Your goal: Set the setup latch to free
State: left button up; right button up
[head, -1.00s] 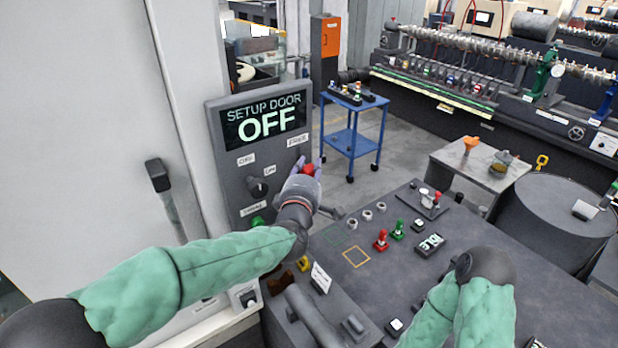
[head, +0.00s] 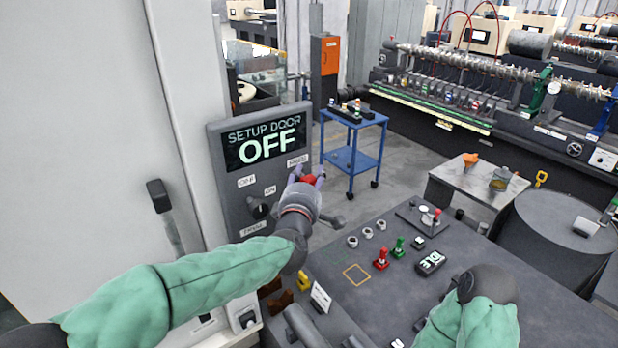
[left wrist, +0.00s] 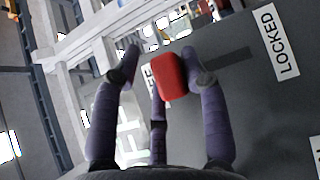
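The setup latch has a red handle (head: 307,179) at the right side of the grey setup door panel (head: 228,190), whose screen reads "SETUP DOOR OFF". My left gripper (head: 308,176) is at the handle and partly hides it. In the left wrist view, the red handle (left wrist: 171,76) lies between the spread fingers of my left gripper (left wrist: 162,65). The right-hand finger is close to or touching it, while a gap shows on the left. A "LOCKED" label (left wrist: 280,40) is to the right; another label behind the handle is mostly hidden.
A dark knob (head: 259,208) sits on the panel left of my gripper. The console (head: 385,300) at lower right carries red (head: 381,258) and green (head: 398,247) levers. A blue cart (head: 353,150) stands behind, with open floor around it.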

pick_arm(q)
jog(key=s+a, duration=0.1)
jog(key=s, duration=1)
jog(key=shift+s+a, duration=0.4)
jog(key=shift+f, duration=0.1)
jog(key=a+f+m+g+b, duration=0.2)
jog(key=f+m+g+b, duration=0.3)
jog(key=f, duration=1.8)
jog(key=a+f+m+g+b, duration=0.35)
jog(key=f+b, duration=0.25)
jog(key=f, duration=1.8)
jog(key=s+f+m+g+b, duration=0.1)
jog(key=s+f+g+b, duration=0.2)
jog(key=s+f, duration=0.4)
jog(key=s+a+f+m+g+b, duration=0.1)
jog(key=s+f+m+g+b, duration=0.1)
jog(key=s+f, duration=0.6)
jog(key=s+f+m+g+h+b, duration=0.1)
jog(key=s+f+g+b, duration=0.3)
jog(key=f, duration=1.2)
jog(key=s+m, duration=0.1)
jog(key=s, duration=0.2)
jog(key=shift+s+a, duration=0.3)
